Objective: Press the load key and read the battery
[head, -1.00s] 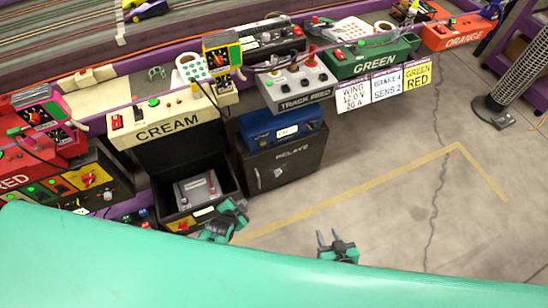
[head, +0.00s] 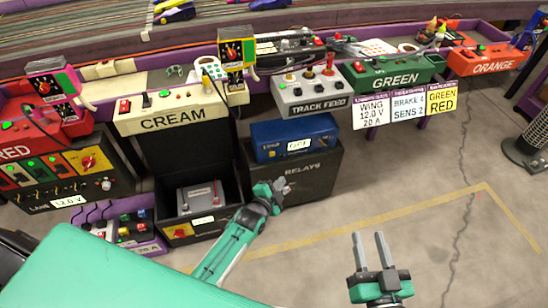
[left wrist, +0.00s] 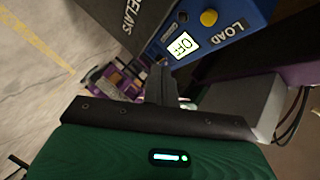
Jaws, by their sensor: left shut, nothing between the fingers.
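A blue tester (head: 294,137) sits on the black RELAYS box (head: 310,176) in the head view. In the left wrist view the tester (left wrist: 228,12) shows a lit display (left wrist: 183,45) reading OFF, a round yellow key (left wrist: 208,18) and the word LOAD. The grey battery (head: 199,197) stands in a black bay under the CREAM console. My left gripper (head: 279,187) is shut and empty in front of the RELAYS box, below the tester. Its fingers (left wrist: 158,72) show near the display in the left wrist view, apart from the key. My right gripper (head: 378,250) is open and empty over the floor.
Sign cards (head: 406,106) hang at the right. A charger panel (head: 78,178) is at the left.

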